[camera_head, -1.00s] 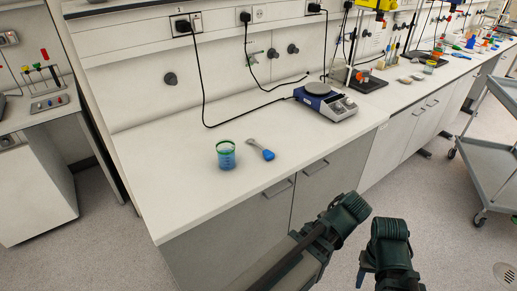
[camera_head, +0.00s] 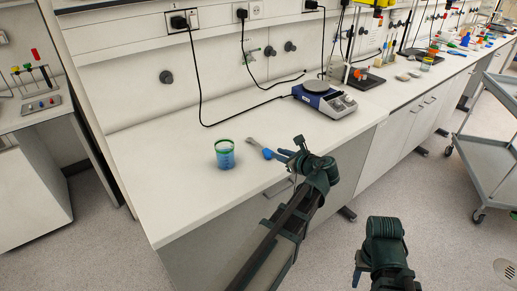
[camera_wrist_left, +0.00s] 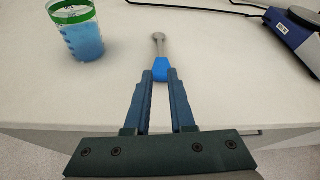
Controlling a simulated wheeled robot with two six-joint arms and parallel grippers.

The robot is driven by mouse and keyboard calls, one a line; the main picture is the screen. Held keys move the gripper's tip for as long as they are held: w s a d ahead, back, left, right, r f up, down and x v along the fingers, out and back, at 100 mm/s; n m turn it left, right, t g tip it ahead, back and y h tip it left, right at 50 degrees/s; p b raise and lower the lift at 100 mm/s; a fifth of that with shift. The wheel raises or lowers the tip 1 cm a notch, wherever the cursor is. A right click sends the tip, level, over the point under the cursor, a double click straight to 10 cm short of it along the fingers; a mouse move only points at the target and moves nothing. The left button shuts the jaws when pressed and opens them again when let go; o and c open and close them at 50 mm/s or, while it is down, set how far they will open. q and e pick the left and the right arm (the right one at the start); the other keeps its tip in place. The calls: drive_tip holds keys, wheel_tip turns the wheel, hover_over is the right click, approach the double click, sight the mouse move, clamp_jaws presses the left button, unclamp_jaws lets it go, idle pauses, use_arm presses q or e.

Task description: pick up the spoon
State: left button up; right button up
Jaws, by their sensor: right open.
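The spoon (camera_head: 258,147) lies on the white bench top, with a grey metal end and a blue handle. In the left wrist view the spoon (camera_wrist_left: 160,48) points away from me, its blue handle end nearest. My left gripper (camera_wrist_left: 160,74) is open, with a gap between its fingers. Its fingertips are at the handle's near end; I cannot tell whether they touch it. In the head view my left gripper (camera_head: 284,155) is right of the handle, at the bench front. My right gripper (camera_head: 360,267) is open, low in front of the bench, with its fingers only partly visible.
A beaker (camera_head: 225,154) of blue liquid with a green rim stands left of the spoon. A blue and grey hotplate (camera_head: 324,101) stands behind to the right, its black cable crossing the bench. The bench left of the beaker is clear. A grey cart (camera_head: 480,160) stands far right.

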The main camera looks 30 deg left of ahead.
sight(264, 149)
use_arm(q)
drive_tip(key=b+x, duration=0.1)
drive_tip(key=x, duration=0.4)
drive_tip(key=shift+d+f, duration=0.1)
drive_tip(key=shift+f, duration=0.1)
drive_tip(key=shift+w+a+f+b, duration=0.1)
drive_tip(key=shift+w+a+b, duration=0.25)
drive_tip(key=shift+a, duration=0.15)
drive_tip(key=b+x, duration=0.1)
drive_tip(key=x, duration=0.1)
drive_tip(key=b+x, duration=0.1)
drive_tip(key=x, duration=0.1)
drive_tip(key=shift+w+f, duration=0.15)
drive_tip(key=shift+f, duration=0.2)
drive_tip(key=shift+w+a, duration=0.1)
drive_tip(key=shift+a, duration=0.25)
clamp_jaws()
